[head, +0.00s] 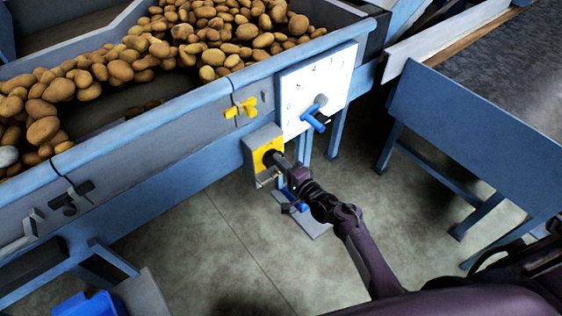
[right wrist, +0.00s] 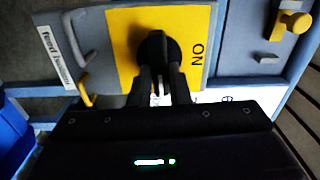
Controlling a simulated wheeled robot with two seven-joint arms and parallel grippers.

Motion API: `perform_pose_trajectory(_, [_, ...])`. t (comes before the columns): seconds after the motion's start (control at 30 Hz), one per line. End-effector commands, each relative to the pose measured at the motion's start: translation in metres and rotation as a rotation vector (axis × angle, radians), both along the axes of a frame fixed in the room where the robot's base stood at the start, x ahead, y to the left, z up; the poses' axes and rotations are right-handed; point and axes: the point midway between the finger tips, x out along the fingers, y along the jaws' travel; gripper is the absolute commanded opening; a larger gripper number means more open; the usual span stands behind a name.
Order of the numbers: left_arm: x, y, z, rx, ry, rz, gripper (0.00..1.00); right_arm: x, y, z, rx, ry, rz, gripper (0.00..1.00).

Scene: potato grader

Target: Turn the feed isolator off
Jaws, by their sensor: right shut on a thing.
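The feed isolator is a grey box with a yellow plate (head: 262,150) on the side of the blue grader frame. The yellow plate also shows in the right wrist view (right wrist: 122,32), with a black rotary knob (right wrist: 158,45) in its middle and the word ON printed sideways to the right of the knob. A white label (right wrist: 57,58) sits at the left of the box. My right gripper (head: 278,160) is shut on the knob; its two fingers (right wrist: 161,88) straddle the knob's grip and hide part of it. My left gripper is not in view.
A yellow handle (head: 241,108) sits up and left of the isolator. A white dial board (head: 330,75) with a blue lever (head: 314,121) is up and right. Potatoes (head: 120,70) fill the trough above. A blue bin (head: 88,305) is lower left. Open floor (head: 220,240) lies in front.

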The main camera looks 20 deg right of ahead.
Motion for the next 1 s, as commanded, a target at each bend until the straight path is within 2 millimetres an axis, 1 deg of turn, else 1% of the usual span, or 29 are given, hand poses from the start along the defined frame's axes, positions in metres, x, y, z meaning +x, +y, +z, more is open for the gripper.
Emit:
perform_pose_trajectory(0.23, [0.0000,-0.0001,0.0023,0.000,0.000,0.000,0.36,-0.0001,-0.0004,-0.0008,0.053,0.020,0.000,0.00])
perform_pose_trajectory(0.67, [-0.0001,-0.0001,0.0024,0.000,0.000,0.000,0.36,-0.0003,-0.0003,-0.0014,0.063,0.025,0.000,0.00])
perform_pose_trajectory(0.7, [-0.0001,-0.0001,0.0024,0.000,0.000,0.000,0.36,-0.0003,-0.0003,-0.0014,0.063,0.025,0.000,0.18])
perform_pose_trajectory(0.83, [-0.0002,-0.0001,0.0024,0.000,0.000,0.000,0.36,-0.0002,-0.0003,-0.0013,0.062,0.025,0.000,0.35])
perform_pose_trajectory(0.87, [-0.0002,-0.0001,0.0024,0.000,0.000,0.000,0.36,-0.0002,-0.0003,-0.0012,0.062,0.025,-0.001,0.38])
perform_pose_trajectory(1.0, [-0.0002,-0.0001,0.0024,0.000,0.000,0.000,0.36,-0.0001,-0.0002,-0.0010,0.062,0.023,0.000,0.38])
